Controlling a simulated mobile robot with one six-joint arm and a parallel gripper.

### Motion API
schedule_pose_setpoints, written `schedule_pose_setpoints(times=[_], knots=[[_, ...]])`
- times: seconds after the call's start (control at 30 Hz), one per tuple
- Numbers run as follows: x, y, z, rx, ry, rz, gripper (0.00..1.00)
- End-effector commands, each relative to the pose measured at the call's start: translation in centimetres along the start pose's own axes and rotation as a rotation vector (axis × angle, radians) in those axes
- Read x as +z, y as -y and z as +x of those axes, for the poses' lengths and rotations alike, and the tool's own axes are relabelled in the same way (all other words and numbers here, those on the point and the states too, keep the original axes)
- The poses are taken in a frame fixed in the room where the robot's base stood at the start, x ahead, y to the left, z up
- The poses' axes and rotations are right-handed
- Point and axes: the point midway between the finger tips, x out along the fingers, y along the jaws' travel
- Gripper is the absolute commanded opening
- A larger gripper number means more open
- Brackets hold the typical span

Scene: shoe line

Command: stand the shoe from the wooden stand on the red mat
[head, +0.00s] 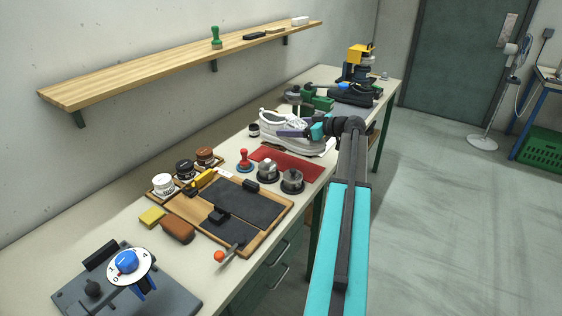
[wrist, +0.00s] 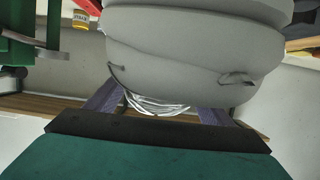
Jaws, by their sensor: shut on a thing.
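A white shoe (head: 270,124) is at the far edge of the red mat (head: 300,167) in the head view. My gripper (head: 292,132) is at the shoe, its purple fingers against it. In the wrist view the shoe (wrist: 190,50) fills the upper middle as a large pale grey shape, with my gripper (wrist: 160,108) shut around it. The shoe looks roughly level in the head view; I cannot tell whether it touches anything below. The red mat is bare where it shows. I cannot make out the wooden stand.
A small dark jar (head: 254,130) is left of the shoe. A wooden shelf (head: 180,65) hangs above.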

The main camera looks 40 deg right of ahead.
Motion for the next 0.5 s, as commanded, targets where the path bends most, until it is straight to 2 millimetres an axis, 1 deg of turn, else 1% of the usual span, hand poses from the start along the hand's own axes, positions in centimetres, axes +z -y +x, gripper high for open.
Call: schedule_pose_setpoints(times=[0.33, 0.5], knots=[[0.1, 0.0, 0.0, 0.000, -0.001, 0.000, 0.42], [1.1, 0.0, 0.3, 0.000, -0.001, 0.002, 0.42]])
